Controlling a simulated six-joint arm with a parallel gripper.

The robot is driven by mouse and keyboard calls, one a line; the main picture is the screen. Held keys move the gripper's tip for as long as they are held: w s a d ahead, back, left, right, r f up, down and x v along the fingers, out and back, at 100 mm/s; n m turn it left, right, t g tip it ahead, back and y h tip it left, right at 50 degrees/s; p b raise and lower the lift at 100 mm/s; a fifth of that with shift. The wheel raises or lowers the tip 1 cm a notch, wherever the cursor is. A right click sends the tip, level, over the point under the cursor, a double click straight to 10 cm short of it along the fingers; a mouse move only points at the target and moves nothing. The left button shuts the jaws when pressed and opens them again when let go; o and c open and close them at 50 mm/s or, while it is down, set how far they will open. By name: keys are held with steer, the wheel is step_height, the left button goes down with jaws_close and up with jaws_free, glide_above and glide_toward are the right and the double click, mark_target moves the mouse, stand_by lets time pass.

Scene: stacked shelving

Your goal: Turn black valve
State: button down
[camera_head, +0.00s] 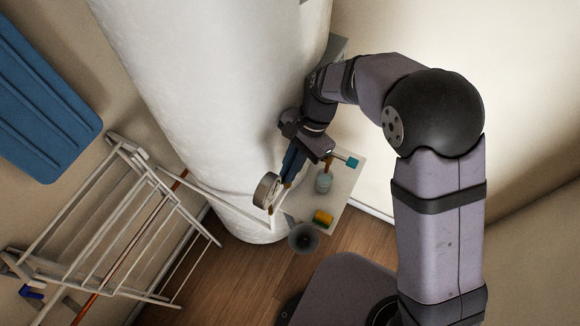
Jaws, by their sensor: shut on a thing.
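My gripper (287,182) points down beside the white tank, just right of a round gauge (267,190). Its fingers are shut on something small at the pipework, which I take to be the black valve. The fingers cover the valve, so its handle and angle cannot be made out. A short brass-coloured piece (270,210) shows below the gauge.
The large white tank (220,90) fills the space left of my gripper. A teal handle (352,163), a bottle (323,181) and a yellow-green item (323,217) are close on the right. A dark round funnel-like thing (304,238) is below. A drying rack (120,225) stands left.

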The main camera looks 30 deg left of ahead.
stand_by(0.5)
steer(key=c, duration=1.9)
jaws_free()
steer(key=shift+o, duration=0.2)
steer(key=b+v, duration=0.2)
steer(key=v, duration=0.5)
steer(key=shift+b, duration=0.35)
steer(key=shift+r, duration=0.1)
